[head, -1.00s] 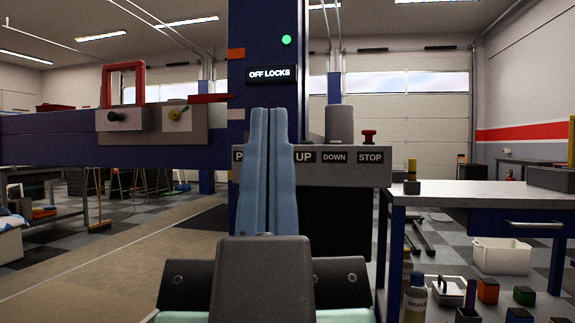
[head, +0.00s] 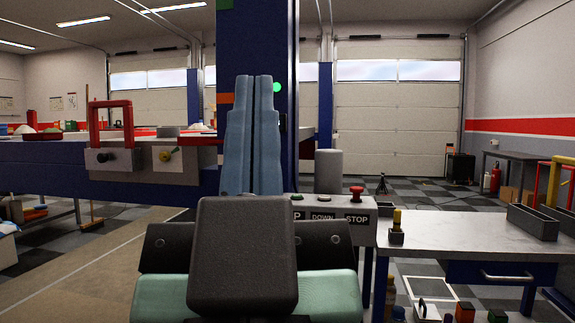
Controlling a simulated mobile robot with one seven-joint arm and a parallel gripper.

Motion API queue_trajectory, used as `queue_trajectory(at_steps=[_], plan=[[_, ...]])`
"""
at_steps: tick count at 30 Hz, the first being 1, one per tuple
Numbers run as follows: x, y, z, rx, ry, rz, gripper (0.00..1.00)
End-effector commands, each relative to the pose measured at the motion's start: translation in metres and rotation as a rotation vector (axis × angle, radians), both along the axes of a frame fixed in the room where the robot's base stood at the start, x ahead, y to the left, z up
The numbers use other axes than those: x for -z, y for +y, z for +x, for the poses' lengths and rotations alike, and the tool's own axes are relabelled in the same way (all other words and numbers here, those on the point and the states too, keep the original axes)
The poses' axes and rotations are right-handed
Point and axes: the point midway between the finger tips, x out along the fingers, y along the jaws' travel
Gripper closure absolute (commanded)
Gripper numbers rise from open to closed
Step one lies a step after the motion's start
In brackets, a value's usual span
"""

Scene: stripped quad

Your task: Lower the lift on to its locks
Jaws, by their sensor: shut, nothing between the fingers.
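The blue lift post (head: 228,45) rises behind my gripper (head: 253,78), with a green light (head: 277,87) beside the fingers. The grey control box (head: 366,234) at its foot carries the labels DOWN (head: 322,216) and STOP (head: 356,219); the UP label is partly covered. A red mushroom button (head: 356,192) stands above STOP. A grey cylinder (head: 328,172) stands above DOWN. My gripper is shut and empty, pointing up in front of the post and left of these labels. The OFF LOCKS sign is not visible; my fingers cover part of the post.
A blue beam (head: 45,158) on the left carries a plate with a black knob (head: 102,157), a yellow key-like part (head: 165,156) and a red handle (head: 128,122). On the right is a workbench (head: 455,229) with a grey tray (head: 533,221). Floor behind it is partly open.

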Motion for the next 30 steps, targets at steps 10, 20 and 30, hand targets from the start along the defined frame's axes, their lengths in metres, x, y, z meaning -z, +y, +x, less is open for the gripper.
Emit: queue_trajectory(at_steps=[10, 20, 30], plan=[[-0.136, 0.0, 0.0, -0.001, 0.0, -0.001, 1.0], [-0.246, 0.0, 0.0, -0.001, 0.0, 0.0, 1.0], [-0.309, 0.001, 0.0, -0.001, 0.0, 0.0, 1.0]])
